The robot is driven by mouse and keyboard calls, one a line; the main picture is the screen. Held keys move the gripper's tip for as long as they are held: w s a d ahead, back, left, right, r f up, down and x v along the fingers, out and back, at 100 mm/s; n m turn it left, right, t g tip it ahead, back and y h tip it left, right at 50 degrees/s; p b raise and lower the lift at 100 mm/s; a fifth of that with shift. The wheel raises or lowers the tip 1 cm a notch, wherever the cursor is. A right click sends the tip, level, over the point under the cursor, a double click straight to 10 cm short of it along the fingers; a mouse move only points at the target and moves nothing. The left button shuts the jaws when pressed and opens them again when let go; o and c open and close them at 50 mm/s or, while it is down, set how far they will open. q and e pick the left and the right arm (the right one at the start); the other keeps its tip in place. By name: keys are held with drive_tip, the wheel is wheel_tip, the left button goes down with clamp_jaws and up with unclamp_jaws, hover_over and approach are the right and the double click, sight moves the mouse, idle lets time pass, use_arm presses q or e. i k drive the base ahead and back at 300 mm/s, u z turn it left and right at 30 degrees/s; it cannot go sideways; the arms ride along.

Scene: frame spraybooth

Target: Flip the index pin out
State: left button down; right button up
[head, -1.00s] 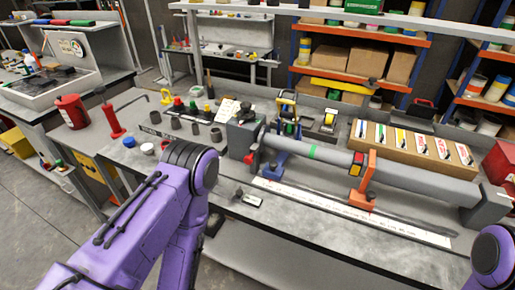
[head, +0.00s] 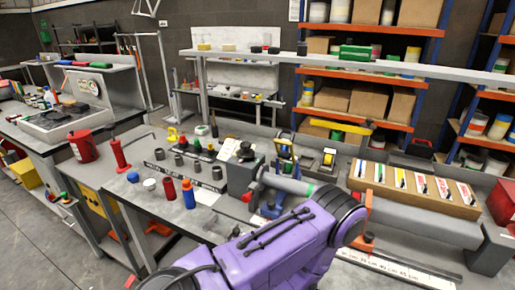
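I cannot tell which part is the index pin. My purple arm crosses the lower middle and hides the middle of the tube and part of its supports. Neither of my grippers is in view.
Red and blue bottles (head: 188,194) and several small cups stand left of the block. Tape dispensers (head: 326,165) and a cardboard tray of coloured cards (head: 414,190) stand behind the tube. A white ruler strip (head: 400,272) lies in front. An overhead shelf (head: 350,65) spans the back.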

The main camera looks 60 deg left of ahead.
sight(246, 198)
drive_tip(key=k, duration=0.65)
drive_tip(key=u, duration=1.25)
drive_tip(key=i, duration=0.15)
drive_tip(key=z, duration=0.05)
